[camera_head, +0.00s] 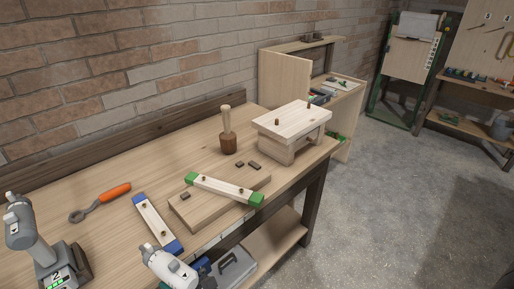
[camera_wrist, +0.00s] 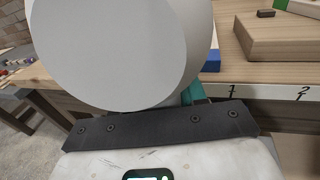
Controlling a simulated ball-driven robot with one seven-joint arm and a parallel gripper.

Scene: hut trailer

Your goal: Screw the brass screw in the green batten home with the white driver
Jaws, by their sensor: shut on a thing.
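The green batten (camera_head: 224,190), pale with green ends, lies across a wooden board (camera_head: 190,211). Small brass-brown spots show on it, one a screw (camera_head: 204,178) near its left end; how far it stands out is too small to tell. The white driver (camera_head: 168,265) is at the bench's front edge, near the blue-ended batten's near end. Its big white rounded body (camera_wrist: 120,50) fills much of the wrist view. My gripper (camera_wrist: 193,95) is shut on it, its fingers mostly hidden by the driver. The driver is apart from the green batten; its tip is not clearly visible.
A grey driver (camera_head: 35,240) stands at the left. The blue-ended batten (camera_head: 155,222), an orange-handled wrench (camera_head: 100,203), a mallet (camera_head: 228,135) and a wooden block stand (camera_head: 292,130) are on the bench (camera_head: 110,170). Small dark blocks (camera_head: 247,165) lie on the board.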

